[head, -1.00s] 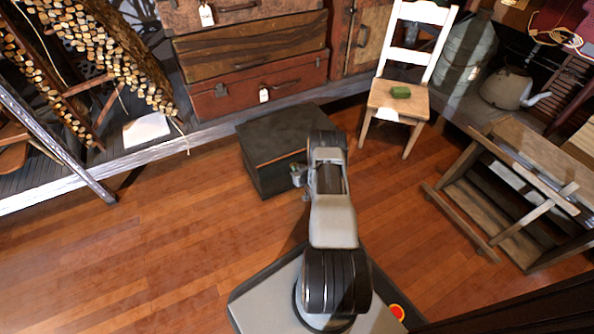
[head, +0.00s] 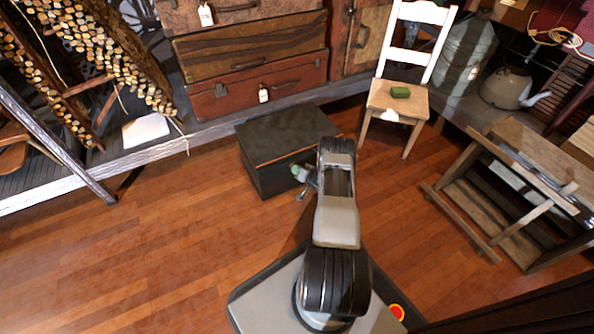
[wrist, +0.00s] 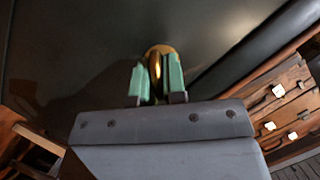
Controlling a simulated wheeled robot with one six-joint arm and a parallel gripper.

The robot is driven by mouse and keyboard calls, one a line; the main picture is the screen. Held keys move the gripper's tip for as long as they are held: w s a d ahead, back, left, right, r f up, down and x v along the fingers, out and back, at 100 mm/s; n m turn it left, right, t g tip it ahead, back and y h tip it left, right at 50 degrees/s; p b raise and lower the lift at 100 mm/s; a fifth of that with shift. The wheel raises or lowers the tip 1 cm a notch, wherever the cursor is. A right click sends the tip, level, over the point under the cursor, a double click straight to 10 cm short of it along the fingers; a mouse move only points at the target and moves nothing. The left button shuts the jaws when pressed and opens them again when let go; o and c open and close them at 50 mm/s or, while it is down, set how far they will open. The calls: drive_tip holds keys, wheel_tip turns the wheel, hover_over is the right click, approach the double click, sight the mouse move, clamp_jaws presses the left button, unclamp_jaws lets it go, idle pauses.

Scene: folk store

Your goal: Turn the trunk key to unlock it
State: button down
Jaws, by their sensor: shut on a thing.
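The dark trunk (head: 270,150) stands closed on the wood floor, with a thin orange line along its front edge. In the wrist view its dark face (wrist: 75,45) fills the upper part, crossed by a slanting edge at right. My gripper (wrist: 156,80) has two green fingertips shut on the brass key (wrist: 156,66), which lies between them. A round brass piece shows just beyond the tips; I cannot tell whether it is the key or the lock plate. In the head view my gripper (head: 299,173) is at the trunk's front; the key is too small to make out there.
Stacked suitcases (head: 258,88) stand on a raised platform behind the trunk. A wooden bench (head: 520,185) stands further right. The floor to the left is clear.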

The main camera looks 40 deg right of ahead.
drive_tip(key=m+t+y, duration=0.1)
drive_tip(key=m, duration=0.3)
drive_tip(key=shift+f+y, duration=0.15)
drive_tip(key=shift+y, duration=0.25)
drive_tip(key=shift+m+t+y, duration=0.5)
drive_tip(key=shift+m+t, duration=0.4)
drive_tip(key=shift+m, duration=1.1)
drive_tip(key=c, duration=1.2)
unclamp_jaws()
drive_tip(key=shift+d, duration=0.1)
drive_tip(key=p+v, duration=0.3)
drive_tip(key=v, duration=1)
drive_tip(key=shift+s+f+p, duration=0.15)
drive_tip(key=shift+s+p, duration=0.2)
drive_tip(key=shift+s, duration=0.05)
